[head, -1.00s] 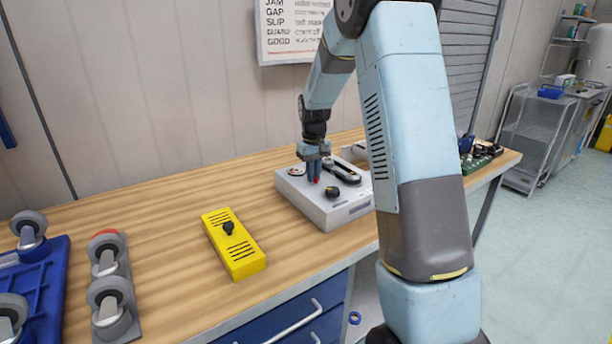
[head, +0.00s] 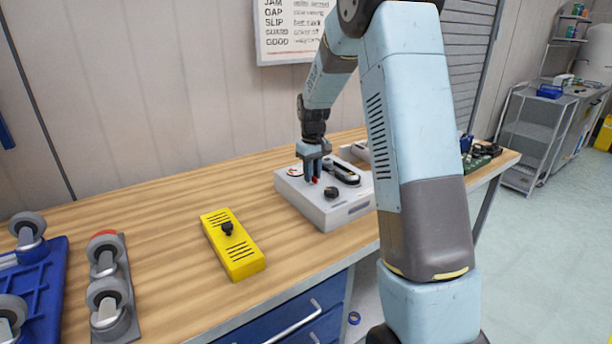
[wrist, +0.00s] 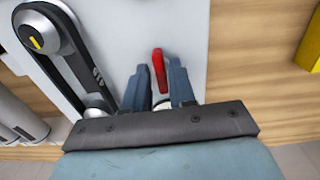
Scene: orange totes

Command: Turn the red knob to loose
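The red knob (wrist: 159,68) is a narrow bar handle on the light grey top of a box-shaped unit (head: 338,213). In the wrist view it stands slightly tilted between my two fingers. In the head view only a small red part of the knob (head: 315,181) shows beside the fingers. My gripper (head: 313,178) points down at the unit, with one finger on each side of the knob. The fingers are apart, with narrow gaps to the red bar, and do not look clamped on it. Any "loose" marking is not readable here.
A yellow box (head: 234,247) stands apart on the wooden bench (head: 170,220). Casters (head: 107,255) stand far left.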

